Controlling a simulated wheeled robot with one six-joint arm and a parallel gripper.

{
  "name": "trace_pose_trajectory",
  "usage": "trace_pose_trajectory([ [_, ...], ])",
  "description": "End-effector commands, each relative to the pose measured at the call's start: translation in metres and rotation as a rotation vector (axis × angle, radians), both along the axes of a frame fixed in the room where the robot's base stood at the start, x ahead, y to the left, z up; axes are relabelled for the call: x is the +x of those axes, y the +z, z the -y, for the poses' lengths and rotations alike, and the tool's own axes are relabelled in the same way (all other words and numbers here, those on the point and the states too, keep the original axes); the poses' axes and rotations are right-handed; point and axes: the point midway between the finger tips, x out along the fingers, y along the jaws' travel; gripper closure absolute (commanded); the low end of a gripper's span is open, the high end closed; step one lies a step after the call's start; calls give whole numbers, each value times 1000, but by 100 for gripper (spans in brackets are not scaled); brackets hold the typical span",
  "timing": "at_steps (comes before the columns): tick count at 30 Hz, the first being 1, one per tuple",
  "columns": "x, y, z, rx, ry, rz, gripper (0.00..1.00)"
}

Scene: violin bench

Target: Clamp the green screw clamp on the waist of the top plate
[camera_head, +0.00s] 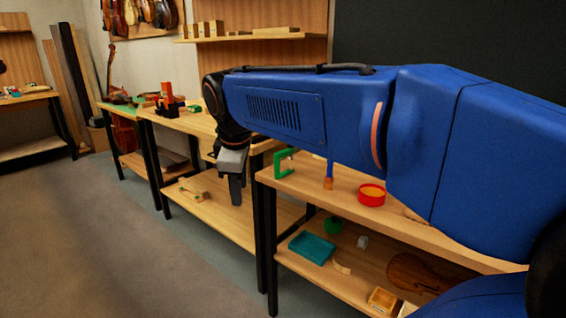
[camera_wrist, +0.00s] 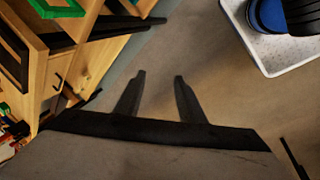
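The green screw clamp (camera_head: 279,165) stands on the upper top of the near wooden bench, to the right of my gripper in the head view. A green frame-shaped piece (camera_wrist: 57,9), which looks like the clamp, shows at the top left of the wrist view. My gripper (camera_head: 237,202) points down in front of the bench edge. In the wrist view my gripper (camera_wrist: 159,77) is open, with only floor between its fingers. A brown violin-shaped plate (camera_head: 415,271) lies on the lower shelf; I cannot tell if it is the top plate. My arm hides part of the bench.
A red round container (camera_head: 372,194) and an orange-and-blue item (camera_head: 328,182) stand on the bench right of the clamp. A teal tray (camera_head: 312,247) and a green round object (camera_head: 332,225) sit on the lower shelf. Open floor (camera_head: 130,250) lies at the left.

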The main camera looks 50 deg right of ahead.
Motion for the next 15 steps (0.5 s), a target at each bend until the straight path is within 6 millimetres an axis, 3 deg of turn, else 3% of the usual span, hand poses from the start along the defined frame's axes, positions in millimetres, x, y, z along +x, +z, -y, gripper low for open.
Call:
trace_pose_trajectory([
  [6,50,60,70,-162,286,-164,64],
  [15,92,119,167,-291,648,-408,64],
])
